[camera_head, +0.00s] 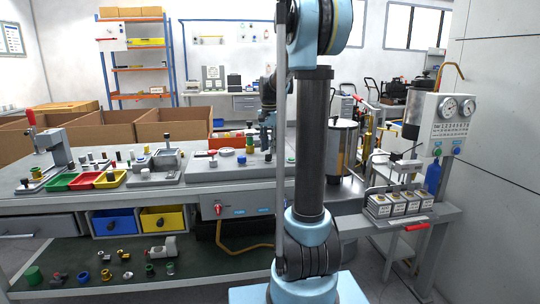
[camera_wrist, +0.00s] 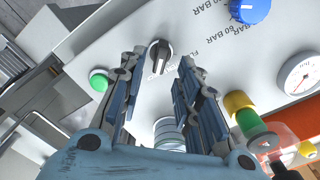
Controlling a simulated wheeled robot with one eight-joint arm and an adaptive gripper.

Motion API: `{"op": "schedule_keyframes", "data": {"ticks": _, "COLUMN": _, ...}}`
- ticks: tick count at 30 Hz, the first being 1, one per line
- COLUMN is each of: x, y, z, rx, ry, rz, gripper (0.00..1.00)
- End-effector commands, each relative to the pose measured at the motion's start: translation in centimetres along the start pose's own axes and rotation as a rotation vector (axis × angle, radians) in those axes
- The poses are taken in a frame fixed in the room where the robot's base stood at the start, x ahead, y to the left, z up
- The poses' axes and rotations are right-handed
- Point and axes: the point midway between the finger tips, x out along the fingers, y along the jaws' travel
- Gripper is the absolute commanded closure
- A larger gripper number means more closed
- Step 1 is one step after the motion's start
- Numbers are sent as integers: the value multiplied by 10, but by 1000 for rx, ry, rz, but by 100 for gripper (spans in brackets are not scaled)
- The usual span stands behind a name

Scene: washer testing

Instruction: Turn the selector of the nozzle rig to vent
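The nozzle rig is a grey panel (camera_wrist: 225,62) under my gripper in the wrist view. In the head view its sloped grey housing (camera_head: 232,160) stands on the bench, partly behind my arm. The selector, a black knob (camera_wrist: 160,50) with a lighter grip bar, lies ahead between my fingertips. My gripper (camera_wrist: 162,60) is open, one finger on each side of the knob; contact cannot be told. Printed labels beside the knob are partly covered by the fingers; "60 BAR" is readable, a vent mark is not. In the head view my gripper (camera_head: 268,128) is mostly hidden.
Around the selector are a green button (camera_wrist: 98,80), a blue knob (camera_wrist: 249,10), a pressure gauge (camera_wrist: 300,76) and a yellow-green fitting (camera_wrist: 246,115). Cardboard boxes (camera_head: 168,122) stand behind the bench. A gauge unit (camera_head: 440,120) stands at the right.

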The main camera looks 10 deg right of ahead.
Motion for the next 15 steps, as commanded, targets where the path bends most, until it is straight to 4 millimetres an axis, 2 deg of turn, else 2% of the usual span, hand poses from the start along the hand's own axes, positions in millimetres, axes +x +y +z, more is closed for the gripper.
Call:
{"op": "schedule_keyframes", "data": {"ticks": 6, "x": 25, "y": 0, "z": 0, "rx": 0, "ry": 0, "rz": 0, "gripper": 69}}
{"op": "schedule_keyframes", "data": {"ticks": 15, "x": 33, "y": 0, "z": 0, "rx": 0, "ry": 0, "rz": 0, "gripper": 69}}
